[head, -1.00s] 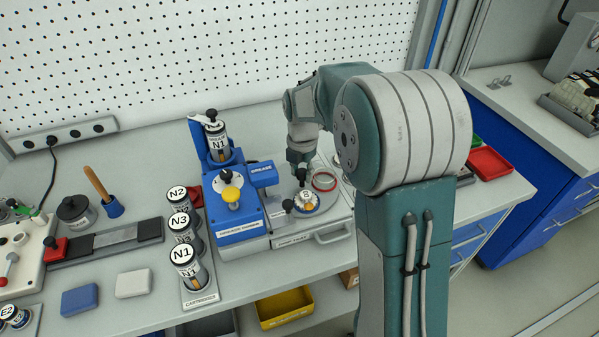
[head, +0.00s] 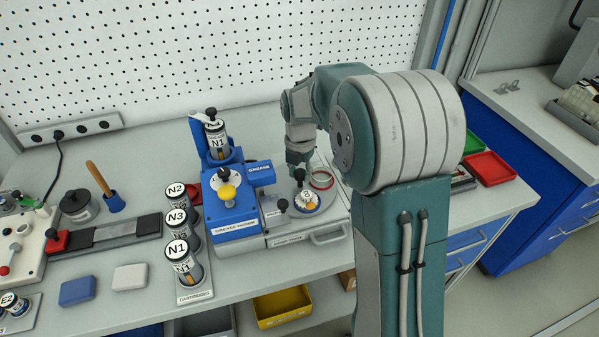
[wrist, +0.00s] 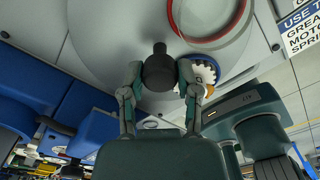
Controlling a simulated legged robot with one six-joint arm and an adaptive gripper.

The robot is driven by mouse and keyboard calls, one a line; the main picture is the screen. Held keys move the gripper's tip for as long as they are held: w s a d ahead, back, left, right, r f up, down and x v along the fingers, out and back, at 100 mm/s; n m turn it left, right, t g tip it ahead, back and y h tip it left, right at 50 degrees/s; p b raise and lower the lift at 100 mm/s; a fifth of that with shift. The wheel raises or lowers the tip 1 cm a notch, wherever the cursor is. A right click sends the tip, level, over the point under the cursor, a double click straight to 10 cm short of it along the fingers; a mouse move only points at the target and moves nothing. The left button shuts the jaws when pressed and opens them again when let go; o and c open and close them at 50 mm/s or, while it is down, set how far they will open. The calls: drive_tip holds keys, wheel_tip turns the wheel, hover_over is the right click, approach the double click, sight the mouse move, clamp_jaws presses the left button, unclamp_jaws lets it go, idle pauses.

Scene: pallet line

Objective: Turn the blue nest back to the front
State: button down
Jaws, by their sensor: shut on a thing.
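The blue nest (head: 306,201) is a blue ring holding a toothed white part, on the front part of a round grey turntable (wrist: 105,45). In the wrist view the nest (wrist: 205,74) shows beside my right finger, which partly covers it. The red nest (head: 322,179), an empty red ring, lies behind and to the right of it in the head view. A black upright knob (wrist: 158,72) stands on the turntable. My gripper (wrist: 160,78) is shut on this knob, one finger on each side. In the head view my gripper (head: 299,167) is small and partly hidden.
A blue grease dispenser (head: 236,228) with a yellow knob stands just left of the turntable. A small black-capped post (head: 283,206) is at the turntable's left front. A cartridge rack (head: 196,294) stands further left. Red tray (head: 487,168) at right.

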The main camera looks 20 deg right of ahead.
sight(299, 171)
drive_tip(key=shift+w, duration=0.15)
drive_tip(key=shift+c, duration=1.6)
unclamp_jaws()
wheel_tip(299, 171, up, 12)
